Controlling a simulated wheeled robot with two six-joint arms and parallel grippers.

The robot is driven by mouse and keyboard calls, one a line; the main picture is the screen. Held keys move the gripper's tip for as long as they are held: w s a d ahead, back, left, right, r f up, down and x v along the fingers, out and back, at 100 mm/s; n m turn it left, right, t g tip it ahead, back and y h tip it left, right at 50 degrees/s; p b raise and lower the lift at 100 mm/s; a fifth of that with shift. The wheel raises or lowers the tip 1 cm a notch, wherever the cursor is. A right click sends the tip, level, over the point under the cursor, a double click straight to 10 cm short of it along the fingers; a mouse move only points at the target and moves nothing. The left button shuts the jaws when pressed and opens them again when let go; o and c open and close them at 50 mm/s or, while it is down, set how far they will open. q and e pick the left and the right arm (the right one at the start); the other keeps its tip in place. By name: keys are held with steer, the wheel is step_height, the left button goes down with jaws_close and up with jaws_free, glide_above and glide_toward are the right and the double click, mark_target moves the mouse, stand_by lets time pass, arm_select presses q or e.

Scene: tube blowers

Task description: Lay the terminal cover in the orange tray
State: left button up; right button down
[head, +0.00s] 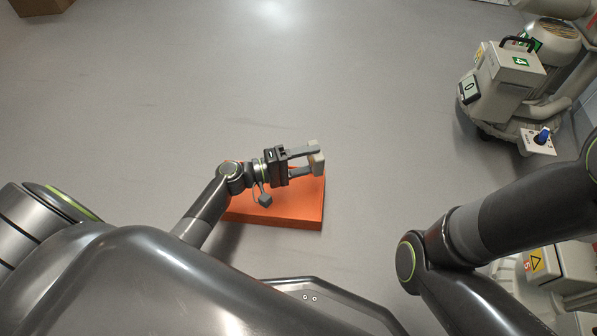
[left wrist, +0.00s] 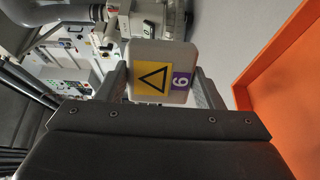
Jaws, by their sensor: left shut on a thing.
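My left gripper (head: 303,162) is shut on the terminal cover (head: 317,160), a small pale grey-beige block. In the left wrist view the terminal cover (left wrist: 158,72) sits between the two fingers and shows a yellow square with a black triangle and a purple label with a numeral. The orange tray (head: 285,211) lies on the floor below my left gripper; the arm and gripper hide part of it. The gripper and cover are over or near its far right edge; the height above it is unclear. In the left wrist view the tray (left wrist: 285,75) is at the right. My right gripper is out of view.
A beige blower machine (head: 510,80) stands at the upper right, with a blue knob on a white plate (head: 538,141). Another beige unit with a yellow triangle label (head: 560,268) is at the lower right. The grey floor (head: 200,80) beyond the tray is clear.

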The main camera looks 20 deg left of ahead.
arm_select(q)
step_height(320, 180, down, 7)
steer(key=b, duration=0.4)
steer(key=shift+f, duration=0.5)
steer(key=o, duration=1.4)
